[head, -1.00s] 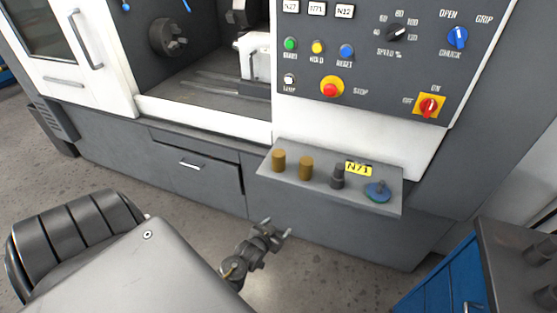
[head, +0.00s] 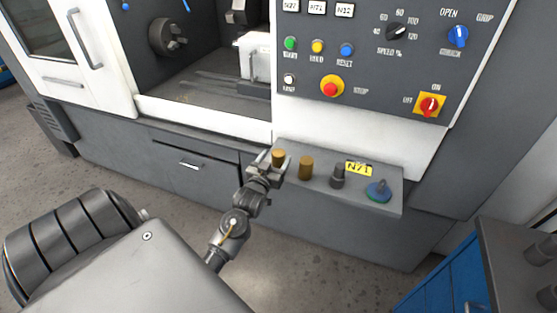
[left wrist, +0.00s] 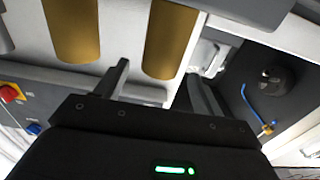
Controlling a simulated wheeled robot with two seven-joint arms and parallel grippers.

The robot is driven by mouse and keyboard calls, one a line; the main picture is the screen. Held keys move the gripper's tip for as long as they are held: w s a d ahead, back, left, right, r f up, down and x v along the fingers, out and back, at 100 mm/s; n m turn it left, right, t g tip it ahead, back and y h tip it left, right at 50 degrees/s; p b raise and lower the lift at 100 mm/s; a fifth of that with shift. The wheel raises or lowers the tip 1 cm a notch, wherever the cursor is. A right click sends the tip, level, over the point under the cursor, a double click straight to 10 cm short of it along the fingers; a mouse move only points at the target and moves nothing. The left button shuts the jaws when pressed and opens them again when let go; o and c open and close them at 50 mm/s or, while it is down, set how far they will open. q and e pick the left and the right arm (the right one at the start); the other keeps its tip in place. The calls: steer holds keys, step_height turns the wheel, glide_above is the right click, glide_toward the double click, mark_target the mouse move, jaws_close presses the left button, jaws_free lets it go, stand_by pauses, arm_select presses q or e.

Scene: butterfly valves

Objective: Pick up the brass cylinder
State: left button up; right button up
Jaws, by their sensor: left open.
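Two brass cylinders stand upright on the grey shelf (head: 325,190) at the front of the machine. The left brass cylinder (head: 279,155) is in line with the gap between the fingers of my left gripper (head: 274,161). The right brass cylinder (head: 306,167) stands just beside, outside the fingers. In the left wrist view, the brass cylinder (left wrist: 172,38) shows ahead between the two fingertips (left wrist: 159,68), and the other brass cylinder (left wrist: 72,30) is to the left. My left gripper is open and empty. How deep the cylinder sits between the fingers is unclear. My right gripper is out of view.
A dark knobbed part (head: 338,176), a yellow N71 label (head: 358,169) and a blue-green valve part (head: 377,191) are on the same shelf. The control panel (head: 370,75) rises behind. A blue cabinet (head: 442,280) stands at lower right. The floor before the shelf is clear.

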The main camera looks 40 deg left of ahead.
mark_target(280, 150)
arm_select(q)
steer(key=p+x, duration=0.1)
steer(key=x, duration=0.4)
steer(key=shift+r+p, duration=0.1)
steer(key=shift+p, duration=0.25)
steer(key=shift+w+a, duration=0.1)
steer(key=shift+w, duration=0.1)
jaws_close()
steer(key=shift+r, duration=0.1)
